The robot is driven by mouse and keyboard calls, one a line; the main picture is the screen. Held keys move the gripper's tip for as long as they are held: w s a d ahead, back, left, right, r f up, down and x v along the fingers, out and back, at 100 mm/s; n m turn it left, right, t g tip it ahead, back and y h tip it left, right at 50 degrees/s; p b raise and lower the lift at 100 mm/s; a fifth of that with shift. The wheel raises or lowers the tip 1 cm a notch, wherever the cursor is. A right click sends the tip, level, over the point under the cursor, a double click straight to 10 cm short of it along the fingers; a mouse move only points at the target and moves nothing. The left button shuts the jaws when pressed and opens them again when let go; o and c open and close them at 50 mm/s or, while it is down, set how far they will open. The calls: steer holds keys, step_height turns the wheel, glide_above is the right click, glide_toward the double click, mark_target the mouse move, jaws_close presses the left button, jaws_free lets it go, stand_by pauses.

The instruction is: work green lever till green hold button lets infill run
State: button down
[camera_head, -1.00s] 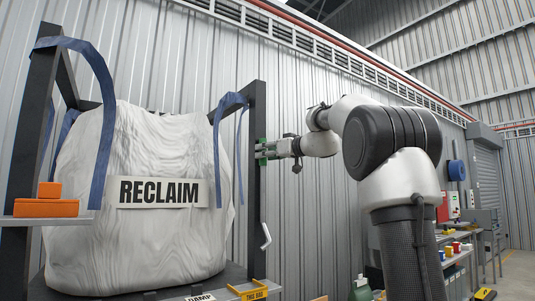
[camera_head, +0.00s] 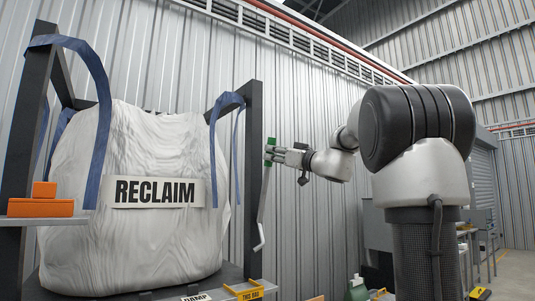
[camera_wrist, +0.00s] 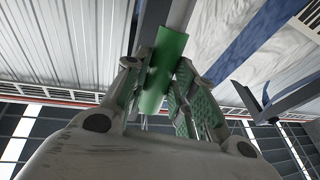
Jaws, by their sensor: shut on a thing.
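The green lever's grip (camera_head: 271,142) stands beside the right post of the dark frame, atop a thin pale rod (camera_head: 263,205) that bends at its lower end. My gripper (camera_head: 272,153) is shut on this grip, reaching it from the right. In the wrist view the green grip (camera_wrist: 163,68) lies between the fingers of my gripper (camera_wrist: 158,92), with a grey rod running up from it. The right finger bears a ribbed green pad. I cannot make out the green hold button in either view.
A large white bag marked RECLAIM (camera_head: 150,245) hangs by blue straps in a dark frame (camera_head: 254,110). Orange blocks (camera_head: 42,207) sit on a shelf at left. Yellow tag (camera_head: 247,290) and DAMP label (camera_head: 197,298) are below. Corrugated wall stands behind.

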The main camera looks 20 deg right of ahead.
steer(key=s+d+f+n+t+y, duration=0.1)
steer(key=s+f+t+y, duration=0.1)
steer(key=s, duration=0.5)
steer(key=shift+d+f+t, duration=0.15)
steer(key=shift+f+t, duration=0.55)
steer(key=shift+f, duration=0.7)
steer(key=shift+s, duration=0.15)
steer(key=c, duration=1.2)
jaws_free()
steer(key=shift+o, duration=0.2)
steer(key=shift+s+d, duration=0.1)
steer(key=shift+s, duration=0.05)
steer(key=v, duration=1.1)
steer(key=shift+s+d+f, duration=0.15)
steer(key=shift+s+f, duration=0.05)
steer(key=shift+f, duration=0.1)
